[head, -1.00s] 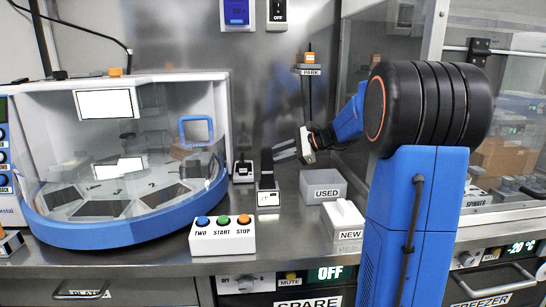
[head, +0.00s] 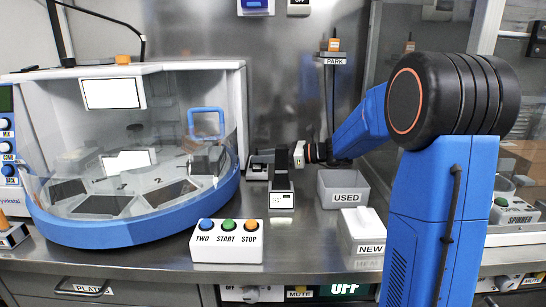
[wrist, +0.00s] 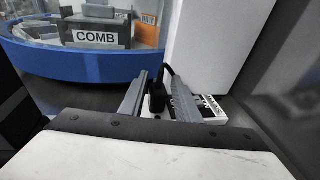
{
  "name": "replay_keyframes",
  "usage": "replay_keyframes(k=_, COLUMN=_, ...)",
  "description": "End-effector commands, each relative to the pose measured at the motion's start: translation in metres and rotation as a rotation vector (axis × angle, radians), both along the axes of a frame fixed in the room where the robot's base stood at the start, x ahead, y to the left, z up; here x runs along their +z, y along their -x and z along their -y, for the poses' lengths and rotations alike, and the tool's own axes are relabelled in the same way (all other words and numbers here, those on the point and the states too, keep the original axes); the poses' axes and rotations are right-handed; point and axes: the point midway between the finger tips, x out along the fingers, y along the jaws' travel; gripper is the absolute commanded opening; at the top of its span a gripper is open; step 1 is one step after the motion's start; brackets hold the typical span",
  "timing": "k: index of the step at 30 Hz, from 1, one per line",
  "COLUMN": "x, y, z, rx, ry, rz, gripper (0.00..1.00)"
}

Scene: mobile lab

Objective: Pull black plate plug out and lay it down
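In the wrist view a black plug (wrist: 157,98) with a black cable rising from it stands between the two grey fingers of my gripper (wrist: 159,97). A narrow gap seems to show beside the plug, so the fingers look open around it. A white labelled box (wrist: 212,108) lies behind the right finger. In the head view my gripper's white body (head: 299,154) is just behind and right of a dark upright device (head: 281,183) with a white labelled front. That device hides the fingertips and the plug there. A small white-and-black unit (head: 257,171) sits just to its left.
The glass-fronted machine (head: 130,225) with a blue rim stands at left. A button box (head: 226,242) is in front. A grey USED bin (head: 342,190) and a white NEW box (head: 362,232) stand at right. Bare steel bench lies between button box and bins.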

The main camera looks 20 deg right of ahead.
Motion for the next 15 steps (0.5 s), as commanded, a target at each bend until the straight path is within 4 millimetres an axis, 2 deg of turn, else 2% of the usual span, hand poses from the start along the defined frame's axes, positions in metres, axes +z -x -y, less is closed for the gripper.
replay_keyframes(k=6, x=-0.003, y=-0.008, z=-0.014, rx=0.0, ry=0.0, rz=0.0, gripper=0.3)
replay_keyframes(k=15, x=-0.003, y=-0.01, z=-0.016, rx=-0.001, ry=0.0, rz=0.0, gripper=0.3)
